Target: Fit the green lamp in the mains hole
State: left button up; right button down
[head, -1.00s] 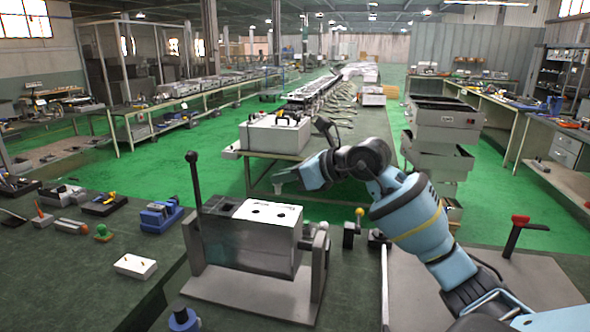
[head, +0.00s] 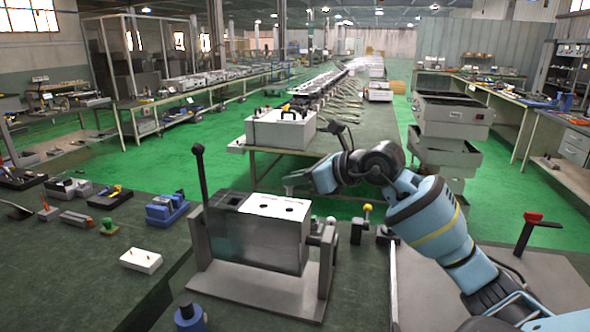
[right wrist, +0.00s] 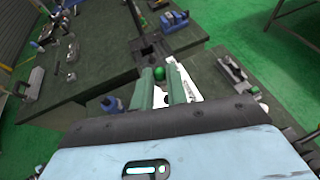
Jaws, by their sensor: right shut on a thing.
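The metal box (head: 245,237) stands on its grey stand, with a white top panel (head: 275,205) that has small dark holes. I cannot tell which one is the mains hole. My right gripper (head: 291,184) is above and behind the panel's far edge in the head view. In the right wrist view its fingers (right wrist: 170,88) are shut on the green lamp (right wrist: 172,61), whose rounded green end shows at the tips. The fingers hide the rest of it. The white panel (right wrist: 193,82) shows partly behind the fingers. My left gripper is not in view.
A black lever (head: 202,178) rises at the box's left. A green-topped part (head: 109,227), a white socket block (head: 141,261) and a blue block (head: 166,208) lie on the left bench. A blue part (head: 189,317) is at the front. A red-topped handle (head: 528,235) stands right.

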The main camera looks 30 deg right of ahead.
jog(key=shift+f, duration=0.85)
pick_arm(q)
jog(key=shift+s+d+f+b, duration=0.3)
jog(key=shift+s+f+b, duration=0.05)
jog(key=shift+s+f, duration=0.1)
pick_arm(e)
jog(key=shift+f, duration=0.4)
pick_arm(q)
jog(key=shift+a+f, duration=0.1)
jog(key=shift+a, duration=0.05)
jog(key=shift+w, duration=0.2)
pick_arm(e)
jog(key=shift+w+f, duration=0.1)
jog(key=shift+w, duration=0.05)
dwell(0.5)
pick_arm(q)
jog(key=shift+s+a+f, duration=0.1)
pick_arm(e)
jog(key=shift+f, duration=0.3)
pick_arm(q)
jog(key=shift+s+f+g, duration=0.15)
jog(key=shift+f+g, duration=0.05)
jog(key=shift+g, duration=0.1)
pick_arm(e)
jog(key=shift+w+a+f, duration=0.1)
jog(key=shift+a+f, duration=0.05)
jog(key=shift+f, duration=0.2)
